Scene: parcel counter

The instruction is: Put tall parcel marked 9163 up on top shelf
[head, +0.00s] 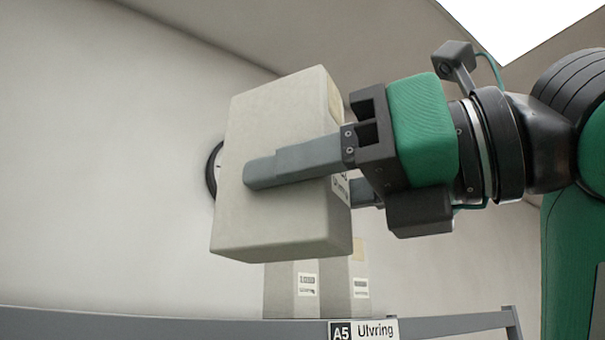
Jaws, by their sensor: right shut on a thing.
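A tall pale grey parcel (275,125) is held up in the air, slightly tilted, in the middle of the head view. My right gripper (300,175) comes in from the right and is shut on it, with one finger across the near face and the other mostly hidden behind. A label shows in part at the parcel's right side; its number cannot be read. The top shelf (190,326) shows as a grey rail along the bottom, below the held parcel. My left gripper is not in view.
Another pale parcel (283,283) with labels stands at the shelf, behind and below the held one. A sign (363,331) reading "A5 Ulvring" is on the rail. A dark round object (213,170) on the wall is mostly hidden. The rail's left stretch looks clear.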

